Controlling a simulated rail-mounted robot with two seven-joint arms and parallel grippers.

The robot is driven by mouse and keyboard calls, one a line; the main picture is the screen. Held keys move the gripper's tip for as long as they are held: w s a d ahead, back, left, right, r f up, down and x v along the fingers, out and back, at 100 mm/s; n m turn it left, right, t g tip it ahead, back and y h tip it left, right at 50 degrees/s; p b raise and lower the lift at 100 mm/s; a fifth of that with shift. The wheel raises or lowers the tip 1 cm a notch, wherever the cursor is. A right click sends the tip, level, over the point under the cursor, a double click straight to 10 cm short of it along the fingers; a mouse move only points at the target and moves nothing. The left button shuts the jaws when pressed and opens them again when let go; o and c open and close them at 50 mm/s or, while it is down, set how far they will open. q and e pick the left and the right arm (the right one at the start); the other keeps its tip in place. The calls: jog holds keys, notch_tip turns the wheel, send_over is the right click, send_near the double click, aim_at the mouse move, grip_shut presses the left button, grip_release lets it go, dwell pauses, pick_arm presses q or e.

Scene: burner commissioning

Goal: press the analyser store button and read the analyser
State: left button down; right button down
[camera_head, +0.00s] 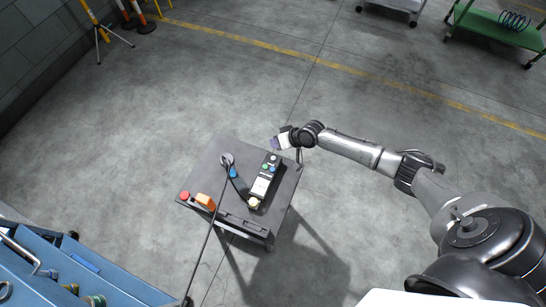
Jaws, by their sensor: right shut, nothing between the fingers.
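The analyser (262,182) appears to be the dark handheld unit lying on the dark-topped cart (205,176). It has a pale face, small blue and green buttons (268,164) at its far end, and a yellowish part at its near end. Which button is the store button, and any reading, are too small to tell. My right gripper (279,143) is shut and empty, beyond the analyser's far end near the cart's far right edge. It appears apart from the buttons. My left gripper is not in view.
On the cart are a round fitting (227,160) with a dark cable, a red knob (185,196) and an orange block (205,201). A blue drawer unit (70,275) stands at lower left. A green cart (500,28) is far right. Open floor surrounds the cart.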

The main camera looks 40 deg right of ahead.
aim_at(274, 157)
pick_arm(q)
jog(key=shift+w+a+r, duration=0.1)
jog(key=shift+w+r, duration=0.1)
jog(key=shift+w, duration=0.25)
pick_arm(e)
jog(key=shift+w+a+r, duration=0.1)
jog(key=shift+w+a, duration=0.05)
jog(key=shift+w, duration=0.15)
